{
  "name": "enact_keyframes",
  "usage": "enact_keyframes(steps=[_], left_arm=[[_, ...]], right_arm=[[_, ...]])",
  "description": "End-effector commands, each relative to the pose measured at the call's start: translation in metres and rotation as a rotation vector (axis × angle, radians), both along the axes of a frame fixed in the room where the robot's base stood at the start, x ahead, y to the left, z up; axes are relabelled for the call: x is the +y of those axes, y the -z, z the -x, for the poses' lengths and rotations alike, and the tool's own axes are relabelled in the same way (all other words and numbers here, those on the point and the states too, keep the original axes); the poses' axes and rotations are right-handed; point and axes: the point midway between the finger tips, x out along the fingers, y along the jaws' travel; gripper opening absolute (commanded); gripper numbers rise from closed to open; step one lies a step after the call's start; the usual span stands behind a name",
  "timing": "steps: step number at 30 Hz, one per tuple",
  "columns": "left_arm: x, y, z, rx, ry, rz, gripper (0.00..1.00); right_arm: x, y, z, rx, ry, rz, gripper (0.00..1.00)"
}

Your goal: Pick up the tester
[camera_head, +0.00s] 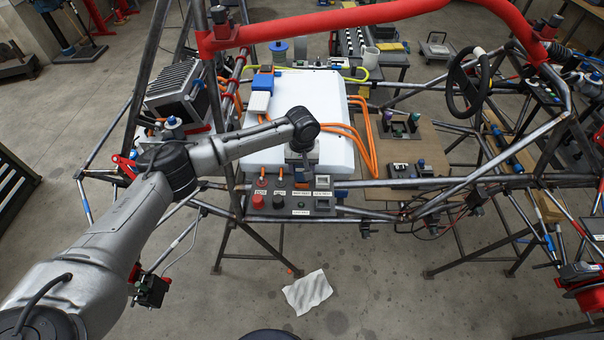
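My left arm reaches in from the left, over the near part of the white box (340,85). My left gripper (301,168) points down between the box's near edge and a dark panel (290,204). The panel has a red button and small labels, some of which seem to read "TEST". I cannot tell for sure which thing is the tester; small dark devices (408,170) lie on the brown board right of the box. My wrist hides the gripper's fingers and whatever is under them. My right gripper is not in view.
Steel frame tubes (390,183) surround the work area, with a thick red padded tube (330,22) across the top. Orange cables (366,140) run along the box's right side. A steering wheel (468,82) stands at right. A white cloth (307,292) lies on the otherwise open floor in front.

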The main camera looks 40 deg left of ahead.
Motion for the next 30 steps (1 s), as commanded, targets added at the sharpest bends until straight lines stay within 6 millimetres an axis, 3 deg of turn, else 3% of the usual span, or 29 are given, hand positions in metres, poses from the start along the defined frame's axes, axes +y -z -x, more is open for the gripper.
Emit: enact_keyframes(steps=[11,20,30], left_arm=[[0.0,-0.001,0.0,-0.001,0.0,0.0,0.15],[0.0,-0.005,0.0,-0.001,0.0,0.0,0.14],[-0.006,-0.046,-0.001,-0.003,0.004,0.003,0.14]], right_arm=[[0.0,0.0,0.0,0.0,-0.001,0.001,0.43],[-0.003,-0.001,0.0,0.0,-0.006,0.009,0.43],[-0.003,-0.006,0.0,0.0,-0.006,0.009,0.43]])
